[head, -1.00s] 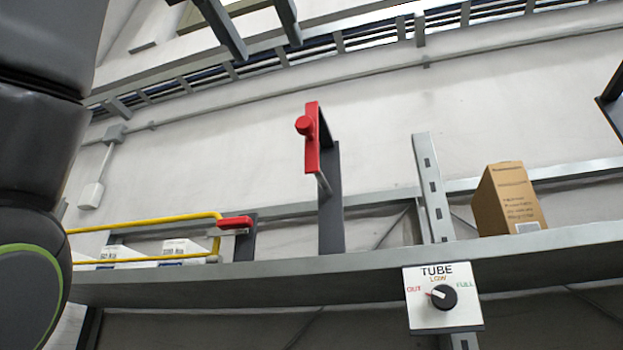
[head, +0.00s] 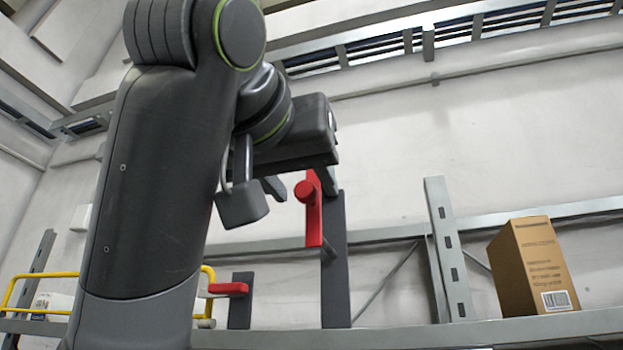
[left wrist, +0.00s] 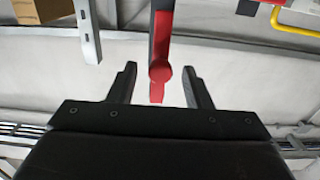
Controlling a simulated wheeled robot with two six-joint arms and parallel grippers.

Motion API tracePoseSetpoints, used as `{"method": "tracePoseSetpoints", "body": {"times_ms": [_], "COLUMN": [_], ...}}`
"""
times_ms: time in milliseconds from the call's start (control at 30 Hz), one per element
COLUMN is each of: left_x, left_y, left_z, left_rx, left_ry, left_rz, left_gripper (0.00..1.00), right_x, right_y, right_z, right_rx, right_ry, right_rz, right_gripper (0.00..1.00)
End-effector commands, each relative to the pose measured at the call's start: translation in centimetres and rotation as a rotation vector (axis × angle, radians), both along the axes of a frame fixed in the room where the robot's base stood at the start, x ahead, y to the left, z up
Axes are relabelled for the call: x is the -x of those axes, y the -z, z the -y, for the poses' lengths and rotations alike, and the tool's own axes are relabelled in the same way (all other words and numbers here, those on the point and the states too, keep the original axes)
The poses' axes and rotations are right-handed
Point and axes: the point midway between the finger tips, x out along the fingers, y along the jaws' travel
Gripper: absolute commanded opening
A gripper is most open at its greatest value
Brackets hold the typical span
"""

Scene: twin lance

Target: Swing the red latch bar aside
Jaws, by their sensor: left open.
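A red upright bar with a round red knob (head: 313,212) stands at the top of a tall dark grey post in the head view. In the left wrist view, the red bar (left wrist: 157,88) and knob appear upside down between my fingers. My left gripper (head: 302,184) is open, its fingers either side of the bar's upper end in the picture. The left wrist view shows the open fingers (left wrist: 159,70) apart from the bar; depth is hard to judge. A shorter red bar (head: 228,288) lies level on a small dark post, lower left. My right gripper is not in view.
A cardboard box (head: 533,268) stands right on the grey shelf beam (head: 420,334). A slotted grey upright (head: 449,250) stands between box and post. A yellow rail (head: 42,276) runs at the left, partly behind my arm.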

Motion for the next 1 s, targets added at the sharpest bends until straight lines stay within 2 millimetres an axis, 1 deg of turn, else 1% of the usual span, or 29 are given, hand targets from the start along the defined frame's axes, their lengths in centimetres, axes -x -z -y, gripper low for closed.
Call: {"method": "tracePoseSetpoints", "body": {"times_ms": [33,200,300,500,800,867,1000], "left_x": [-0.5,-1.6,-2.9,-4.0,-4.2,-4.2,-4.2], "left_y": [-0.5,-0.4,-0.3,0.0,0.1,0.1,0.0], "left_z": [0.2,0.5,0.9,1.3,1.3,1.3,1.3], "left_rx": [-0.002,0.001,0.0,0.001,0.001,0.001,0.001], "left_ry": [0.002,0.002,0.001,0.001,0.0,0.0,0.0], "left_rz": [-0.002,-0.001,-0.003,-0.001,0.0,0.0,0.0], "left_gripper": [0.45,0.45,0.45,0.45,0.45,0.38,0.2], "right_x": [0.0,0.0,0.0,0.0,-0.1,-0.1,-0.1], "right_y": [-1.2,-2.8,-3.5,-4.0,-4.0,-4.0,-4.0], "right_z": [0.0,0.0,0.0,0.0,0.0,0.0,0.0], "right_rx": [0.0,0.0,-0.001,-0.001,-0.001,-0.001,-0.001], "right_ry": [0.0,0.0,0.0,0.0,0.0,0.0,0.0], "right_rz": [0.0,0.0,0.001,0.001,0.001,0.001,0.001], "right_gripper": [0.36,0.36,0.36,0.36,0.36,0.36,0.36]}}
